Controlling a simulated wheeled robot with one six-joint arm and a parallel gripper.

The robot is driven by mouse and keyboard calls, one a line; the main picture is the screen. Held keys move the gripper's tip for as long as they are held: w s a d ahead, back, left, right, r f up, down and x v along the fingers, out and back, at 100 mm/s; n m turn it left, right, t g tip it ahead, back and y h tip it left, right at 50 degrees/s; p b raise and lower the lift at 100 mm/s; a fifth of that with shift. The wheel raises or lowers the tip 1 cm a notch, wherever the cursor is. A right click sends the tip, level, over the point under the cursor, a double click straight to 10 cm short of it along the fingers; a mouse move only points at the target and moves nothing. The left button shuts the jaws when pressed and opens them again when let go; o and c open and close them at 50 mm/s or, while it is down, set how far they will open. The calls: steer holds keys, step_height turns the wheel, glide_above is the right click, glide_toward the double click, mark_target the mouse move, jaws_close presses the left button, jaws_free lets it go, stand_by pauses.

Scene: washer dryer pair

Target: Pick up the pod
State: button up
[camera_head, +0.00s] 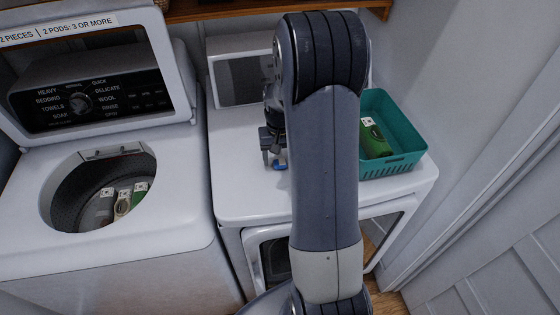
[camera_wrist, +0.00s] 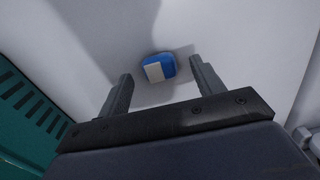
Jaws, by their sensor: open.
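The pod (camera_wrist: 167,66) is a small blue piece with a whitish face, lying on the white dryer top (camera_head: 245,185). In the head view the pod (camera_head: 281,166) shows as a small blue spot just below my gripper (camera_head: 274,158), partly covered by my arm. In the wrist view my gripper (camera_wrist: 162,78) is open, its two fingers apart. The pod appears between the fingertips and slightly beyond them, with no visible contact. A shadow falls across the surface beside it.
A teal basket (camera_head: 405,163) with a green item (camera_head: 373,138) stands at the dryer's right; its slotted side (camera_wrist: 22,110) shows in the wrist view. The open washer (camera_head: 60,210) at left holds several items. The dryer's control panel rises behind. A wall bounds the right.

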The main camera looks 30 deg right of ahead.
steer(key=shift+d+f, duration=0.1)
steer(key=shift+f, duration=0.6)
steer(key=shift+c, duration=0.4)
steer(key=c, duration=1)
steer(key=shift+o, duration=0.2)
